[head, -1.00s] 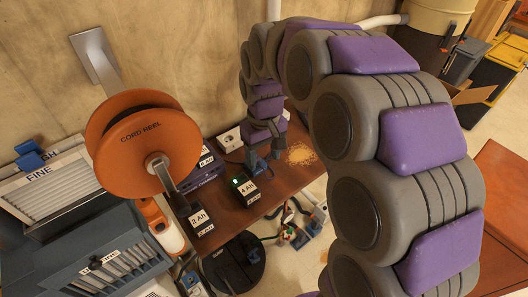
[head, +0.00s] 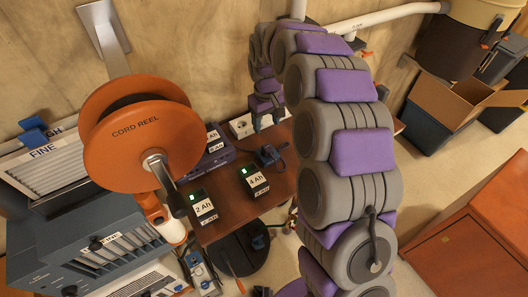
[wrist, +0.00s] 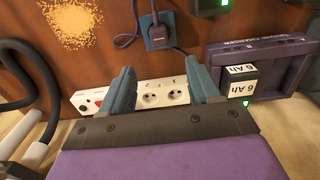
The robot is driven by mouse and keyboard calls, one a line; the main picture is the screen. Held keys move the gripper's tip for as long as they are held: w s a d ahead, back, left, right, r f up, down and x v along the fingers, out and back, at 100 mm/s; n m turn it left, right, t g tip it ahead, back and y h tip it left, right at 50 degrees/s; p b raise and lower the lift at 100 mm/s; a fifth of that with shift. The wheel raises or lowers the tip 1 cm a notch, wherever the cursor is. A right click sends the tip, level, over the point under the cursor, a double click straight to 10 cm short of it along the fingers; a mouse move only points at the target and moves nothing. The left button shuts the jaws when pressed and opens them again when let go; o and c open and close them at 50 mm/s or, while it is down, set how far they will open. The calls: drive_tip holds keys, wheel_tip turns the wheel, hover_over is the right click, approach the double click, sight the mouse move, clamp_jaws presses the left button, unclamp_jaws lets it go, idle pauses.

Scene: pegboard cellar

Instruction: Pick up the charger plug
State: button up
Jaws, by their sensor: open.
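The charger plug (wrist: 158,32), a blue block with a dark grey cord, lies on the brown bench. It also shows in the head view (head: 268,155), right of the 4 Ah battery. My gripper (wrist: 163,80) is open and empty, its two blue-grey fingers apart. In the wrist view the plug lies beyond the fingertips, not between them. In the head view my gripper (head: 265,122) is at the back of the bench, by the power strip.
The white power strip (wrist: 160,94) shows between my fingers. A purple charger (wrist: 287,48) holds a 6 Ah battery (wrist: 240,82). The 4 Ah (head: 254,180) and 2 Ah (head: 203,207) batteries stand on the bench. Sawdust (wrist: 80,28) lies nearby. An orange cord reel (head: 138,135) rises at left.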

drive_tip(key=b, duration=0.1)
hover_over(267, 146)
drive_tip(key=d, duration=0.2)
wheel_tip(267, 146, down, 6)
drive_tip(key=shift+a+f, duration=0.15)
drive_tip(key=shift+f, duration=0.4)
drive_tip(key=shift+a+f, duration=0.2)
drive_tip(key=shift+a, duration=0.1)
drive_tip(key=f, duration=0.1)
drive_tip(key=a+f+b, duration=0.1)
drive_tip(key=f, duration=0.1)
drive_tip(key=f+b, duration=0.1)
drive_tip(key=shift+s+a+f, duration=0.2)
drive_tip(key=shift+a, duration=0.05)
drive_tip(key=shift+d+f, duration=0.2)
drive_tip(key=shift+f, duration=0.1)
drive_tip(key=shift+d, duration=0.35)
drive_tip(key=shift+a, duration=0.5)
drive_tip(key=c, duration=0.6)
drive_tip(key=shift+d, duration=0.15)
clamp_jaws()
drive_tip(key=shift+w+r, duration=0.1)
drive_tip(key=shift+r, duration=0.05)
